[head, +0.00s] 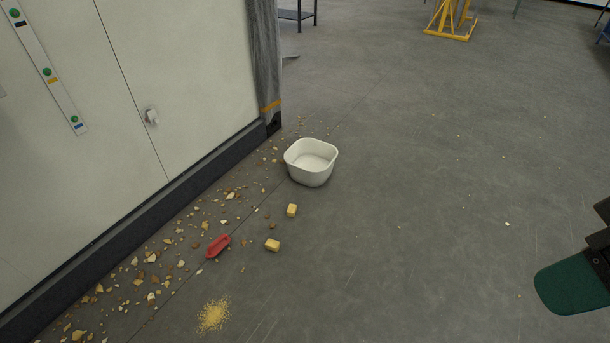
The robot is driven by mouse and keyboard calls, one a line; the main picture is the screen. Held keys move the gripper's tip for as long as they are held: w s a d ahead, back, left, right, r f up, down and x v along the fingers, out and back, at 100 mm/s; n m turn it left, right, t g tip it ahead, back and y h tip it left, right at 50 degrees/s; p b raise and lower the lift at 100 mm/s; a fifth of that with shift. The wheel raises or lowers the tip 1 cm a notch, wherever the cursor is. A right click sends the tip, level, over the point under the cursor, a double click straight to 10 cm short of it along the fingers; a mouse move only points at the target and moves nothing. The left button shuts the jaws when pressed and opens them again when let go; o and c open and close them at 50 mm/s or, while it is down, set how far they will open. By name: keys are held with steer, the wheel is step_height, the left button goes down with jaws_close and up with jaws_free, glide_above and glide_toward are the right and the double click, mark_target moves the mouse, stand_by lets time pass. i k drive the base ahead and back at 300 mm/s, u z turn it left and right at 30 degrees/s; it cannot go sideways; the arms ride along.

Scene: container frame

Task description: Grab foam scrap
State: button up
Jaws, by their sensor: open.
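Two small yellow blocks that look like foam scraps lie apart on the grey floor. One foam scrap (291,210) is just below the white bin, and the other foam scrap (272,245) is a little nearer and to the left. The white bin (311,163) is square with rounded corners, stands upright and looks empty. Part of my gripper (572,288) shows at the right edge, with a dark green pad. It is open, well to the right of both scraps and touching neither. The rest of it is cut off by the picture edge.
A red scoop-like piece (218,246) lies left of the scraps. Many brown and pale crumbs and a yellow granule patch (213,315) are scattered along the pale cabinet wall (150,90). A yellow stand (451,22) is far back. The floor at centre right is mostly clear.

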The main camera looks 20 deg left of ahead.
mark_target(292, 210)
steer(key=u, duration=0.55)
steer(key=i, duration=1.85)
steer(key=u, duration=1.15)
steer(key=i, duration=0.75)
steer(key=u, duration=0.35)
